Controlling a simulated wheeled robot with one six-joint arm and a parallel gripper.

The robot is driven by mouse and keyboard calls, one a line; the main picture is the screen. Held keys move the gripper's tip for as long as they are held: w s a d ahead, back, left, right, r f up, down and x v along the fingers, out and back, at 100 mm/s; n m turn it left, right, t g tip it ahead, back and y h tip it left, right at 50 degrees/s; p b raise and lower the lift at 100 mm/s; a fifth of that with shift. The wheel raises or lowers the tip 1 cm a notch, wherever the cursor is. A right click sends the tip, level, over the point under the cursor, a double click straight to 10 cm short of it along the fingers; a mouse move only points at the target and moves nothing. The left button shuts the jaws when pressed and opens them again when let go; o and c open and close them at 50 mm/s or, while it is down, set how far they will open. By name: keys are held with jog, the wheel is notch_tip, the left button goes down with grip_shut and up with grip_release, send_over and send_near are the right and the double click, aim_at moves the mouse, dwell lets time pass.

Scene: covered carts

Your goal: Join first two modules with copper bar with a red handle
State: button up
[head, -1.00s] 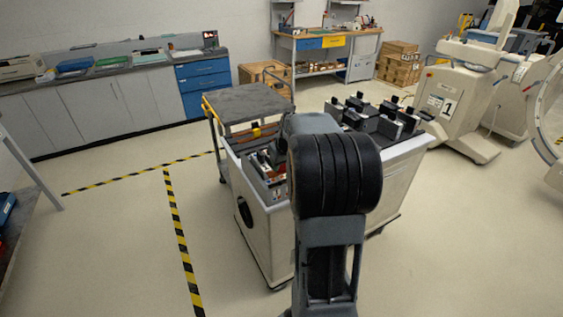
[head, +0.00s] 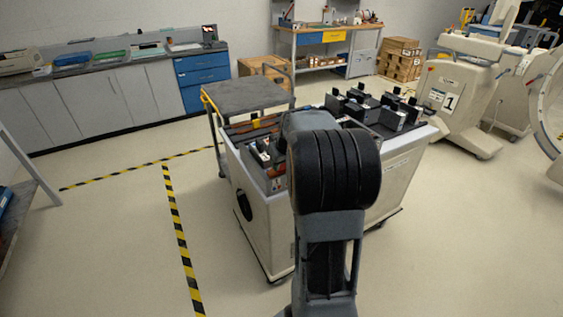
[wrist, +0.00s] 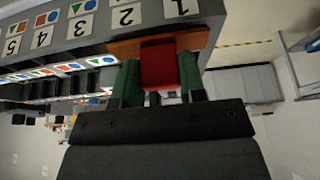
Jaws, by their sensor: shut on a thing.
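In the wrist view my gripper (wrist: 160,82) has green fingertips closed on the red handle (wrist: 159,64). The copper bar (wrist: 125,47) spans crosswise just beyond the fingertips, close to the cart edge with number plates 1 (wrist: 176,6) and 2 (wrist: 126,14). I cannot tell whether the bar touches anything there. The modules (wrist: 50,82) show as a dark row at the left, partly cut off. In the head view black modules (head: 392,116) stand on the white cart (head: 268,232); my arm hides the gripper and bar.
A grey-topped trolley (head: 248,96) stands behind the cart's left side. More plates with numbers and coloured shapes (wrist: 68,67) line the cart top. A machine marked 1 (head: 455,95) stands at the right. Floor is clear left of the cart, with striped tape (head: 180,235).

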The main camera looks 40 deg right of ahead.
jog(key=shift+f, duration=0.1)
dwell(0.3)
jog(key=o, duration=1)
jog(key=shift+o, duration=0.2)
jog(key=v, duration=1.3)
jog(key=shift+r+p, duration=0.35)
jog(key=shift+r, duration=0.05)
